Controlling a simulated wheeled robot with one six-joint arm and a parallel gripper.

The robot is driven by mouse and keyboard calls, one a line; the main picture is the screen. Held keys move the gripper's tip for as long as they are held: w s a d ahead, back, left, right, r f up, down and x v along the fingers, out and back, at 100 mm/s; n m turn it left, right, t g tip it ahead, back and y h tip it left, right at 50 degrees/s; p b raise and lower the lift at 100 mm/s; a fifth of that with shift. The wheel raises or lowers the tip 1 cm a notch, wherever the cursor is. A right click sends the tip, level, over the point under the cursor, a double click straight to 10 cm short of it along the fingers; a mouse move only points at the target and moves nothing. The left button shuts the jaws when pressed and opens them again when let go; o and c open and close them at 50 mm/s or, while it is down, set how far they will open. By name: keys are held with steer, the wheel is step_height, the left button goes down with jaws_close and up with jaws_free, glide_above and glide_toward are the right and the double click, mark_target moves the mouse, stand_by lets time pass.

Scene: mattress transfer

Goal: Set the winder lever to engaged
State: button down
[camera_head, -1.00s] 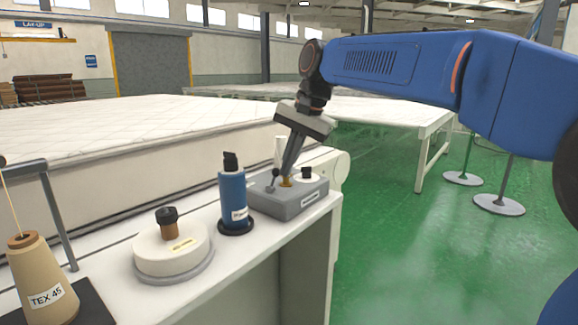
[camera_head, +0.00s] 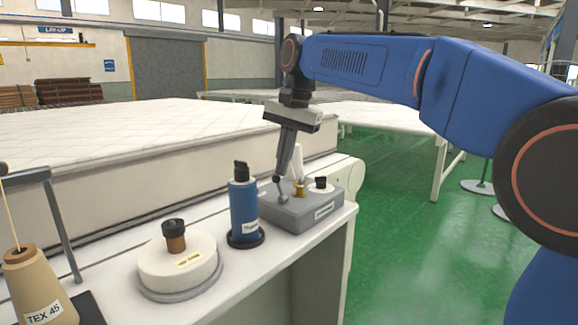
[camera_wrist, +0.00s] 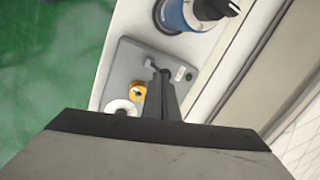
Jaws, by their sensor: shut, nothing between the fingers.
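The winder is a grey box (camera_head: 308,213) at the far right end of the white bench. Its small grey lever (camera_head: 283,198) stands on the left part of the top and leans left toward my fingertips. A brass spindle (camera_head: 299,189) is beside it. My gripper (camera_head: 277,179) is shut and empty, pointing down with its tips at the lever's upper end; they look to be touching, but I cannot be sure. In the wrist view the shut fingers (camera_wrist: 154,72) reach over the grey box (camera_wrist: 125,72) close to the lever (camera_wrist: 149,63), partly covering it.
Left of the box stand a blue bottle (camera_head: 243,210), a round white tin (camera_head: 178,262) and a thread cone (camera_head: 40,290). A mattress (camera_head: 130,150) lies behind.

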steer(key=shift+w+a, duration=0.3)
steer(key=shift+a, duration=0.1)
steer(key=shift+w+a+f, duration=0.1)
steer(key=shift+f, duration=0.1)
stand_by(0.4)
step_height(320, 180, up, 12)
steer(key=w, duration=0.1)
steer(key=shift+w, duration=0.4)
stand_by(0.4)
